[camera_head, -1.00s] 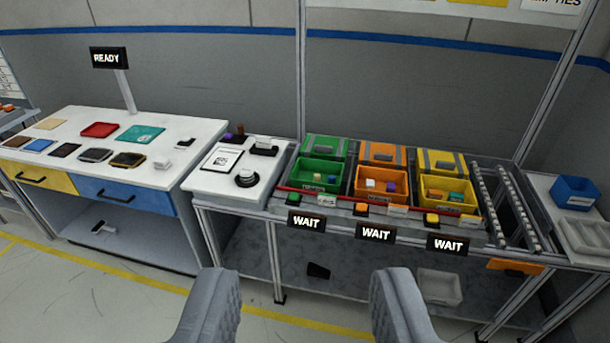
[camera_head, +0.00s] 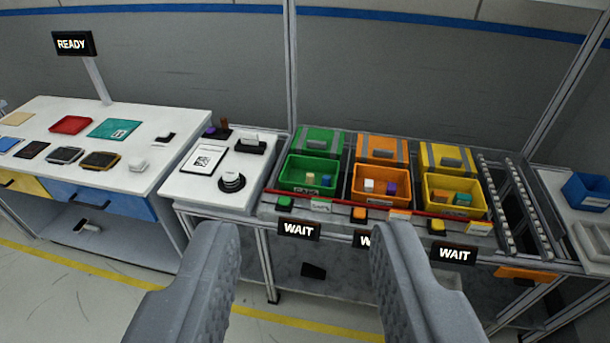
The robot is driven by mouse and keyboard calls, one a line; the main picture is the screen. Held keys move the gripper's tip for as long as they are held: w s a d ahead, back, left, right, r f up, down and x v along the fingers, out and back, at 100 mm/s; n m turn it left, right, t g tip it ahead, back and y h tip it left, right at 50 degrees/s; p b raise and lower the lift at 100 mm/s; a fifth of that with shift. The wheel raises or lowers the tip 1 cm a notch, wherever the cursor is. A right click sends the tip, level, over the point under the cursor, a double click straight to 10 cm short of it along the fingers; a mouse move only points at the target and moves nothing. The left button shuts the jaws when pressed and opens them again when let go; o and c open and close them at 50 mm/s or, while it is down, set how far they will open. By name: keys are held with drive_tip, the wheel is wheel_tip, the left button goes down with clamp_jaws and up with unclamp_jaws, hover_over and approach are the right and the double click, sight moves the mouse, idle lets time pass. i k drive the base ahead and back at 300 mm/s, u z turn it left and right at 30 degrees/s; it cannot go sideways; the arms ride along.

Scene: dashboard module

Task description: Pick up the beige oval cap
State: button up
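My gripper (camera_head: 303,240) is open and empty, its two grey fingers pointing toward the workbenches from well short of them. I cannot clearly pick out a beige oval cap at this size. A small beige piece (camera_head: 311,177) lies in the green bin (camera_head: 300,191) beside a blue piece, its shape too small to tell. A flat tan piece (camera_head: 17,118) lies at the back left of the left table. A small off-white piece (camera_head: 137,164) sits near that table's right end.
The left table (camera_head: 180,130) carries several flat coloured parts. The middle bench holds a white card (camera_head: 204,160) and a black round base (camera_head: 232,182). An orange bin (camera_head: 370,200) and a yellow bin (camera_head: 440,205) stand right of the green one. WAIT signs (camera_head: 299,229) hang in front.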

sight(310, 177)
drive_tip(key=z, duration=0.4)
drive_tip(key=i, duration=2.3)
drive_tip(key=u, duration=0.35)
